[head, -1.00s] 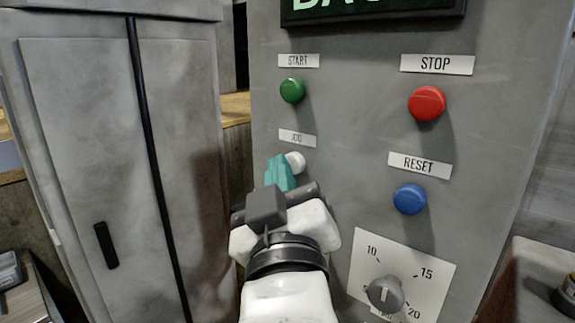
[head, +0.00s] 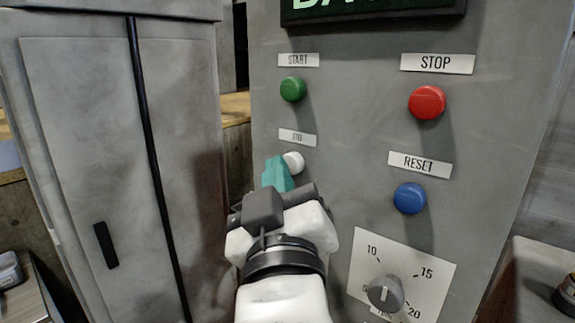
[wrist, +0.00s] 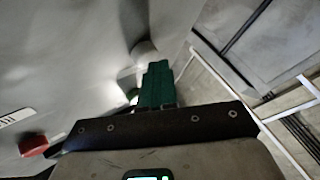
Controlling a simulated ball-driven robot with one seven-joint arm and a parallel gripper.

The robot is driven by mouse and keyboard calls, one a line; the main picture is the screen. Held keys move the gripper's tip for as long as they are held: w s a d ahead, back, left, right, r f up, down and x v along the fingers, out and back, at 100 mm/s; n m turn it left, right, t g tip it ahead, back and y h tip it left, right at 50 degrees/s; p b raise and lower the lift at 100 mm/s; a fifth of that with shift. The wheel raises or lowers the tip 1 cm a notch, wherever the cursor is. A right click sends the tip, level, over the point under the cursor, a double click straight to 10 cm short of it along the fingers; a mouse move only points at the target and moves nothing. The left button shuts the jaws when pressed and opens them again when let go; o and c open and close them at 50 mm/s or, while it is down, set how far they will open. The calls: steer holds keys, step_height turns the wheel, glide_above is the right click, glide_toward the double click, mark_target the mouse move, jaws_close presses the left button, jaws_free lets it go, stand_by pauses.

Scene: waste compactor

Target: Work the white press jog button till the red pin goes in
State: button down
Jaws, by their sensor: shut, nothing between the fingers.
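The white jog button (head: 294,162) is on the grey panel under its small label, below the green start button. My gripper (head: 276,170) has teal fingers, shut with nothing between them. In the head view the fingertips are just left of the white button and overlap its left edge; I cannot tell whether they touch it. I see no red pin in either view.
The panel also holds the green start button (head: 292,89), red stop button (head: 427,102), blue reset button (head: 410,198) and a grey dial (head: 385,293). A grey cabinet (head: 95,150) stands to the left, with a gap between it and the panel.

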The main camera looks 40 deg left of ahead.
steer(key=shift+s, duration=0.65)
steer(key=s, duration=0.5)
steer(key=shift+a+b, duration=0.2)
steer(key=shift+b, duration=0.2)
